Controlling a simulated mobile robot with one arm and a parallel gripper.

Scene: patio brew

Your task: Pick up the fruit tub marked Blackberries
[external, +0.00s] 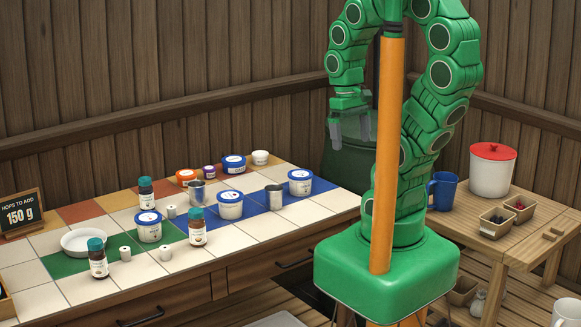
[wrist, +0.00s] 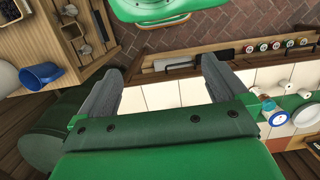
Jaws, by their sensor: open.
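Several white tubs with blue lids stand on the tiled counter in the external view: one at the back (external: 233,166), one at the right (external: 300,182), one in the middle (external: 230,208) and one on the green tiles (external: 149,230). Their labels are too small to read, so I cannot tell which says Blackberries. An orange tub (external: 186,179), a small purple tub (external: 209,172) and a white orange-banded tub (external: 260,158) stand at the back. My gripper (external: 350,136) is open and empty, raised beyond the counter's right end; its fingers show in the wrist view (wrist: 160,68).
Teal-capped bottles (external: 197,228), metal cups (external: 274,197) and a white dish (external: 83,243) share the counter (external: 262,228). A side table (external: 470,212) at right holds a blue mug (external: 443,190), a red-lidded pot (external: 492,170) and small boxes (external: 497,223) with dark contents.

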